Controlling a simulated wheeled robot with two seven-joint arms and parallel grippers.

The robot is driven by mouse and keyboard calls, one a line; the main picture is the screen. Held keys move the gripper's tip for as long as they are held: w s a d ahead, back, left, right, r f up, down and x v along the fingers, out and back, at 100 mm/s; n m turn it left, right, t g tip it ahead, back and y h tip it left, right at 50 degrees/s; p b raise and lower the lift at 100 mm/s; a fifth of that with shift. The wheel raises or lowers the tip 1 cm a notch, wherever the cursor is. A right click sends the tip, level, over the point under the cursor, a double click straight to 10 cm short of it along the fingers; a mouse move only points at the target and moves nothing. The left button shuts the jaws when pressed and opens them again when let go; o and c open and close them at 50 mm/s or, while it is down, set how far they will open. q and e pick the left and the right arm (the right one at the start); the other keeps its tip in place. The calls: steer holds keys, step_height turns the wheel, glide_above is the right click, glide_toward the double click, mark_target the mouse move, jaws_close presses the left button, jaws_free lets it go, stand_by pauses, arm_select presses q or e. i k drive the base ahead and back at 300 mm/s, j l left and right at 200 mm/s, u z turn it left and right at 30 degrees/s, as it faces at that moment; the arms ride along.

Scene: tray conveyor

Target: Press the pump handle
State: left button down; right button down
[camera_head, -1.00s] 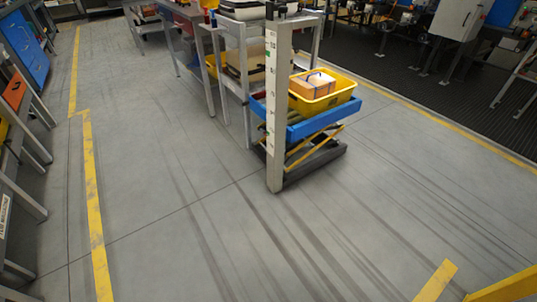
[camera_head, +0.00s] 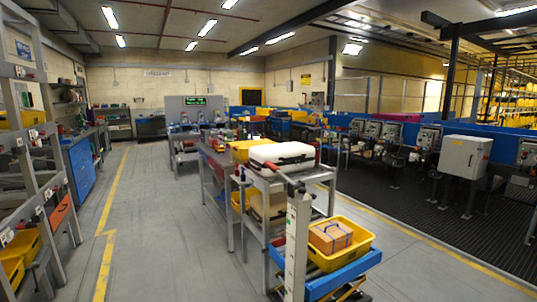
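A lift cart stands at the lower right of centre in the head view. Its pale upright post (camera_head: 298,245) carries a dark bar with a red tip (camera_head: 279,176) at the top, which looks like the pump handle. The bar slants up to the left, and its exact joint with the post is too small to tell. The blue platform (camera_head: 345,275) of the cart holds a yellow bin (camera_head: 358,240) with a cardboard box (camera_head: 330,236) in it. Neither of my grippers is in view.
A metal table (camera_head: 268,183) with a white case (camera_head: 281,155) stands just behind the post. Shelving (camera_head: 38,150) with yellow bins lines the left side. The grey floor (camera_head: 170,240) between the left yellow line and the tables is clear.

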mark_target(274, 169)
steer(key=i+j+z, duration=0.1)
steer(key=z, duration=0.7)
steer(key=i+j+z, duration=0.15)
steer(key=j+z, duration=0.2)
steer(key=j, duration=0.15)
steer(key=i+j+z, duration=0.1)
steer(key=j+z, duration=0.25)
steer(key=j, duration=0.15)
steer(key=j+z, duration=0.35)
steer(key=j, duration=1.45)
steer(key=i+z, duration=0.05)
